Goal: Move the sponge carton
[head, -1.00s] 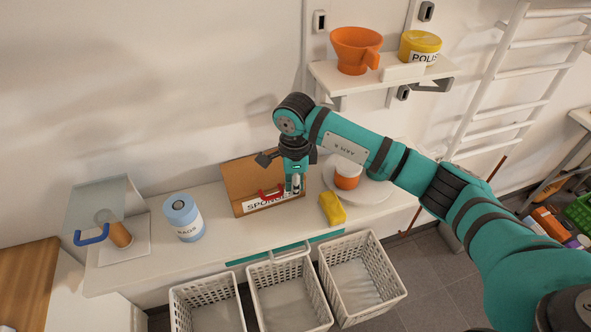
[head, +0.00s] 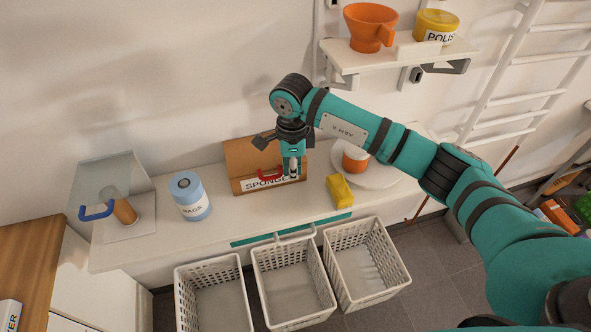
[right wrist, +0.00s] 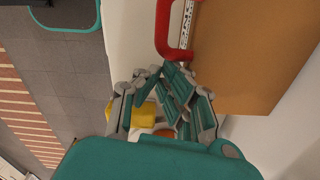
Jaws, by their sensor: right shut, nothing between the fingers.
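The sponge carton (head: 238,160) is a brown cardboard box with a white "SPONGE" label and a red handle (head: 268,177) on its front. It stands on the white counter against the wall. In the right wrist view the carton (right wrist: 262,55) fills the upper right, with its red handle (right wrist: 172,52) beyond the fingers. My right gripper (head: 294,174) points down at the carton's right part, just right of the handle. Its fingers (right wrist: 166,95) are shut and empty. Whether they touch the carton is unclear. My left gripper is not in view.
A yellow sponge-like block (head: 340,190) and a plate with an orange-and-white jar (head: 355,160) are right of the carton. A blue canister (head: 190,195) stands left. White baskets (head: 290,285) are below the counter's front. A shelf (head: 395,55) is above right.

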